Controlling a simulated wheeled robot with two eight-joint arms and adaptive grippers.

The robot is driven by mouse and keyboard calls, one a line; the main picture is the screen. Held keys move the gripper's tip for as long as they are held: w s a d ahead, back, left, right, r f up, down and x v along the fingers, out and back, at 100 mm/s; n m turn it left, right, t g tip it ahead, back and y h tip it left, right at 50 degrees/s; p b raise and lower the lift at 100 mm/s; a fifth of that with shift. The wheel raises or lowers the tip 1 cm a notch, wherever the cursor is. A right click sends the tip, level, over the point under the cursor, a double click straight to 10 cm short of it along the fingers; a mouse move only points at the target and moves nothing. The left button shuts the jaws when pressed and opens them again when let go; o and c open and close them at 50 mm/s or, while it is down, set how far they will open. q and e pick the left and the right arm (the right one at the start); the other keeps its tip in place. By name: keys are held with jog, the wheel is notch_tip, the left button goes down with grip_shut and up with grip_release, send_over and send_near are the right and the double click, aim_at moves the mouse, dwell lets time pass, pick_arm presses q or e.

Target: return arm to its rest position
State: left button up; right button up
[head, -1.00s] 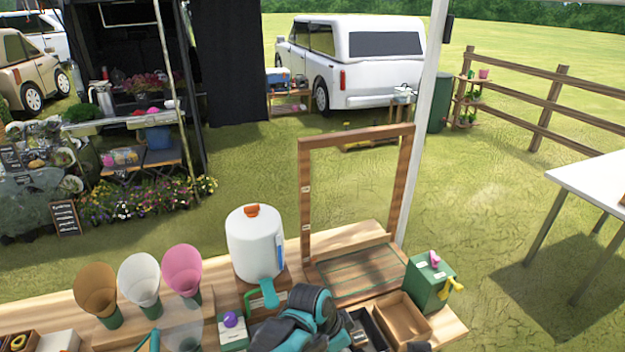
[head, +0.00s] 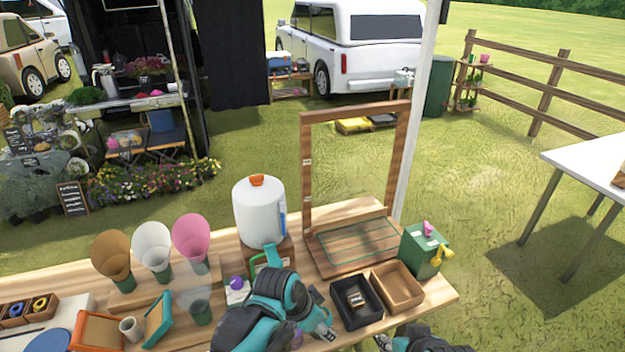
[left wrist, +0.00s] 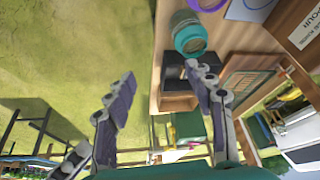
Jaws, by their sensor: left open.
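My left arm reaches over the wooden bench (head: 440,292) in the head view. Its gripper (head: 326,332) is near the bench's front edge, below the black tray (head: 340,306). In the left wrist view the two fingers of my left gripper (left wrist: 160,92) are spread apart with nothing between them. Grass and the bench edge show beyond them. My right gripper (head: 384,342) is at the bottom edge of the head view, partly cut off, and its jaws cannot be made out.
The black tray holds a small item; a brown tray (head: 405,278) is beside it. A wooden frame (head: 306,165), white dispenser (head: 258,212) and green box (head: 412,262) stand behind. Brown, white and pink cones (head: 190,238) stand left. A teal-rimmed jar (left wrist: 190,38) is near the left fingers.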

pick_arm(q)
jog(key=s+a+r+n+t+y, duration=0.1)
jog(key=s+a+r+n+t, duration=0.1)
jog(key=a+n, duration=0.3)
jog(key=s+a+r+n+t+y, duration=0.2)
jog(key=s+a+n, duration=0.3)
jog(key=a, duration=0.9)
jog(key=shift+s+a+r+n+y, duration=0.2)
jog(key=shift+a+r+n+y, duration=0.1)
